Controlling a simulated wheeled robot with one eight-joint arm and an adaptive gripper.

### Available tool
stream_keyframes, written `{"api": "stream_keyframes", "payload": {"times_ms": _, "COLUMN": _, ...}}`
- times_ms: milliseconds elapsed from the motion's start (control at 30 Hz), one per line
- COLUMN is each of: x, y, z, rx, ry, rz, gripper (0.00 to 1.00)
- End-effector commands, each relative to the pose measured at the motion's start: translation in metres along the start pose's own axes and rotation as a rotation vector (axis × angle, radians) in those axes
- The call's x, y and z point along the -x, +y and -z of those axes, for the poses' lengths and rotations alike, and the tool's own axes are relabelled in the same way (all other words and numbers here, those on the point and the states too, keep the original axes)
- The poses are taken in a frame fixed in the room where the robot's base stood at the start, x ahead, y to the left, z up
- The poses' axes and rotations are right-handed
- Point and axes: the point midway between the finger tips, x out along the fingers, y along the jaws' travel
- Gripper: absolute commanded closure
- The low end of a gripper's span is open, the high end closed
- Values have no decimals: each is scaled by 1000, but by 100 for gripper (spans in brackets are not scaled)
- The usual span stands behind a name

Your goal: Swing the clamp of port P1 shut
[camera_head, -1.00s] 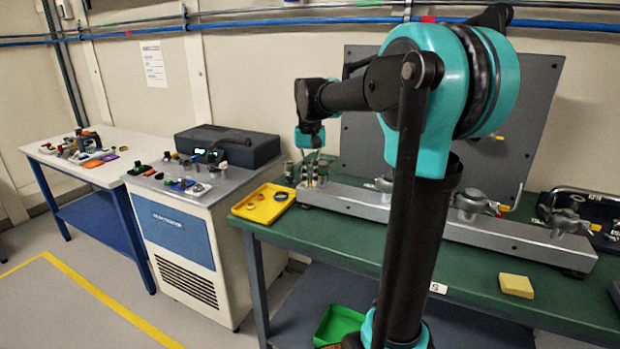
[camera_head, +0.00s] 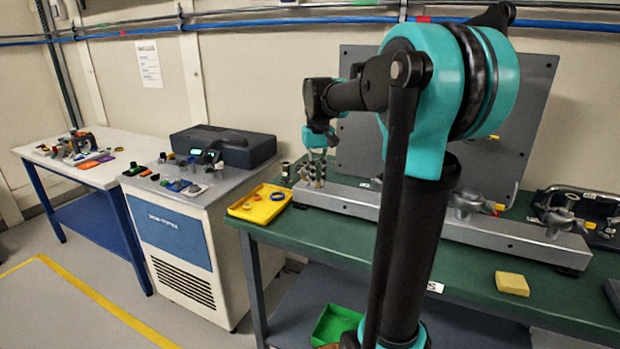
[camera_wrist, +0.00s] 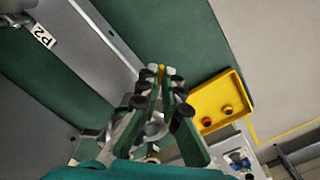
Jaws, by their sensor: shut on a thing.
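A grey metal rail (camera_head: 390,209) with several clamp ports lies along the green bench. The port at its left end, which I take to be P1, shows metal clamp parts (camera_head: 312,181), partly covered by my gripper (camera_head: 316,158). In the wrist view, my gripper (camera_wrist: 161,76) has its fingertips close together on a small yellow piece (camera_wrist: 161,71), apparently the clamp's tip. A round metal part (camera_wrist: 155,128) shows between the fingers. The clamp's exact angle is hidden by the fingers. A P2 label (camera_wrist: 42,35) lies farther along the rail.
A yellow tray (camera_head: 240,211) with small rings sits left of the rail. Other clamps (camera_head: 466,203) stand on the rail to the right. A yellow block (camera_head: 512,284) lies near the bench front. A grey panel (camera_head: 510,130) rises behind the rail.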

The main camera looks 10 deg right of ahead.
Motion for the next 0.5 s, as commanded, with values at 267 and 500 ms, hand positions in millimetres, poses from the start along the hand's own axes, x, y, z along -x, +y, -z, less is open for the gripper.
{"api": "stream_keyframes", "payload": {"times_ms": 267, "x": 0, "y": 32, "z": 3, "rx": 258, "ry": 0, "rz": 0, "gripper": 100}}
{"api": "stream_keyframes", "payload": {"times_ms": 500, "x": 0, "y": 56, "z": 12, "rx": 483, "ry": 0, "rz": 0, "gripper": 100}}
